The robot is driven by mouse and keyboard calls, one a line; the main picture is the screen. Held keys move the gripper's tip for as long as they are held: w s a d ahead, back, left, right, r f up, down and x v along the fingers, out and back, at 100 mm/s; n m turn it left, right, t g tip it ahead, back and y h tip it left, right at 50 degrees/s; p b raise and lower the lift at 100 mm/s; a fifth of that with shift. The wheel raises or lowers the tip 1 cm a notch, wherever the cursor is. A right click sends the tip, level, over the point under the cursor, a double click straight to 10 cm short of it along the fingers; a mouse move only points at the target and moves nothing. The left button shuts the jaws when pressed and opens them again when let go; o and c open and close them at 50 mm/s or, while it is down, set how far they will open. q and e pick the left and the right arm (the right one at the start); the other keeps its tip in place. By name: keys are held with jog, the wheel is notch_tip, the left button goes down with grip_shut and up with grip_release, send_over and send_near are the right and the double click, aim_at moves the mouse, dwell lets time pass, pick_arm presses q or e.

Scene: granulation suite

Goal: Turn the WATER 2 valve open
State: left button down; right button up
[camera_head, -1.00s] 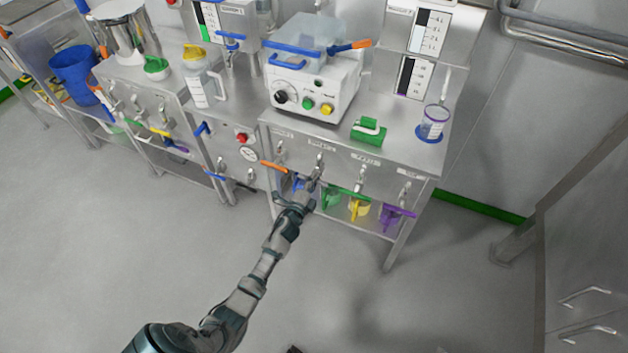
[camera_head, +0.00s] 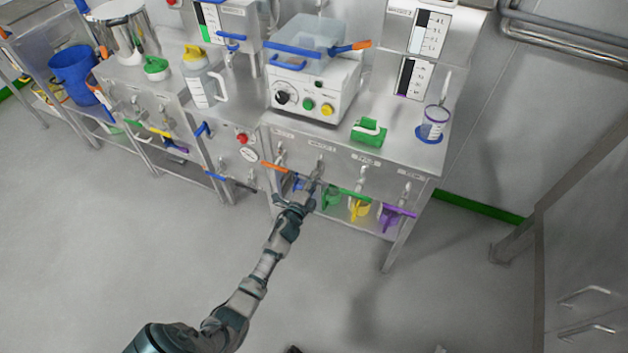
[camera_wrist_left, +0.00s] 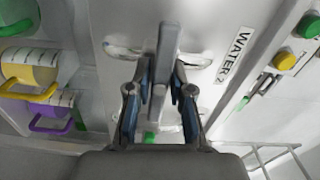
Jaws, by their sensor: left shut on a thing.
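The WATER 2 valve (camera_head: 318,164) sits on the steel front panel of the right-hand bench, second from the left in its row. In the left wrist view its grey lever (camera_wrist_left: 167,48) runs between my fingers, beside the "WATER 2" label (camera_wrist_left: 232,55). My left gripper (camera_head: 303,196) reaches it from below and hides much of the handle in the head view. In the wrist view the gripper (camera_wrist_left: 160,92) has one finger on each side of the lever and is shut on it. My right gripper is not in view.
Neighbouring valves have orange (camera_head: 275,167), green (camera_head: 355,193) and purple (camera_head: 400,210) handles close by. The floor in front is clear.

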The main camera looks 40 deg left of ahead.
pick_arm(q)
jog(key=shift+s+a+f+n, duration=0.1)
jog(key=shift+f+n, duration=0.2)
jog(key=shift+f, duration=0.15)
dwell(1.0)
jog(key=c, duration=1)
grip_release()
jog(key=shift+c, duration=0.2)
jog(key=shift+r, duration=0.2)
jog(key=v, duration=1.2)
jog(key=shift+f, duration=0.15)
